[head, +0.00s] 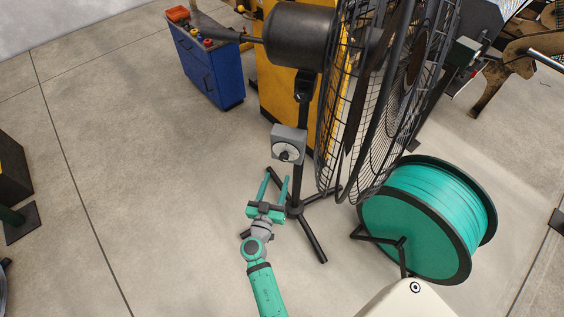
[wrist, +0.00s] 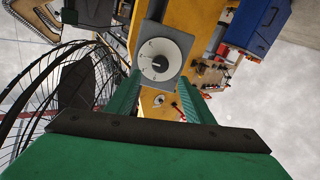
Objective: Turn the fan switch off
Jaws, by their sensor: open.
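The fan (head: 390,95) is a large black pedestal fan with a wire cage; part of its cage shows at the left of the wrist view (wrist: 45,100). Its switch is a grey box (head: 288,138) on the post with a round white dial and a dark knob (head: 286,155). In the wrist view the dial (wrist: 158,60) faces me, just beyond and between the fingertips. My gripper (head: 277,174) is open and empty, just below the switch box in the head view. The two green fingers (wrist: 155,85) are spread apart. I cannot tell whether they touch the box.
A teal spool (head: 410,215) on a dark stand is right of the fan's base. A yellow cabinet (head: 270,85) and a blue drawer cart (head: 207,70) stand behind. Fan legs (head: 312,240) spread on the floor near my gripper.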

